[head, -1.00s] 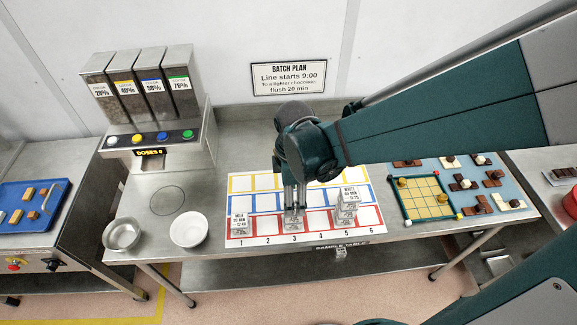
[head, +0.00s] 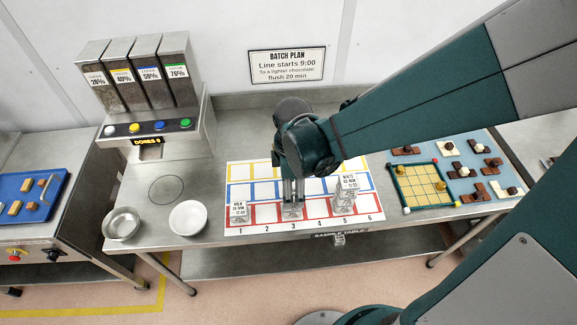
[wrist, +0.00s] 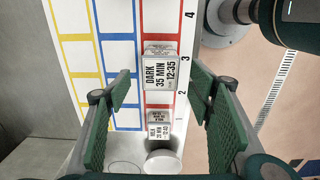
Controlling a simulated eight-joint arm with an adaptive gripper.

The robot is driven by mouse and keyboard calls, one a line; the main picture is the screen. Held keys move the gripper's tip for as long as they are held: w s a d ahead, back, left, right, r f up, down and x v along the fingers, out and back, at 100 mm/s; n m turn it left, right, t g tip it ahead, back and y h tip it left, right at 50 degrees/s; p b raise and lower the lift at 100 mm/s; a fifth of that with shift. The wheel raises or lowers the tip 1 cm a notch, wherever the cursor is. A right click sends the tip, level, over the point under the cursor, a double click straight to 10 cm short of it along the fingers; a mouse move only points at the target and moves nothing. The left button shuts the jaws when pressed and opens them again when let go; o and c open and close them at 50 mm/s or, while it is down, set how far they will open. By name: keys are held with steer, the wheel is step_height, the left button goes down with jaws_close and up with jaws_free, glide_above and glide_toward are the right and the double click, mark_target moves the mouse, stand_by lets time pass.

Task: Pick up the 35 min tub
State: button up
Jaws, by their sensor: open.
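The 35 min tub (wrist: 160,68) is a small clear tub with a white label reading DARK 35 MIN 12:35. It stands at column 3 of the board, in the red-framed row. In the head view the tub (head: 292,212) is partly hidden by my gripper (head: 293,198), which points down over it. In the wrist view my gripper (wrist: 161,82) is open, with one green-padded finger on each side of the tub's label. I see gaps between the fingers and the tub, and cannot tell how far down the fingers reach.
The MILK tub (head: 239,213) stands at column 1 and the WHITE tub (head: 345,200) near column 5, to the right of my gripper. A white bowl (head: 188,218) and a steel bowl (head: 122,223) are left of the board (head: 375,224). A yellow grid tray (head: 420,186) lies right.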

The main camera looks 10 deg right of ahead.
steer(key=shift+f, duration=0.15)
steer(key=shift+f, duration=2.4)
steer(key=c, duration=1)
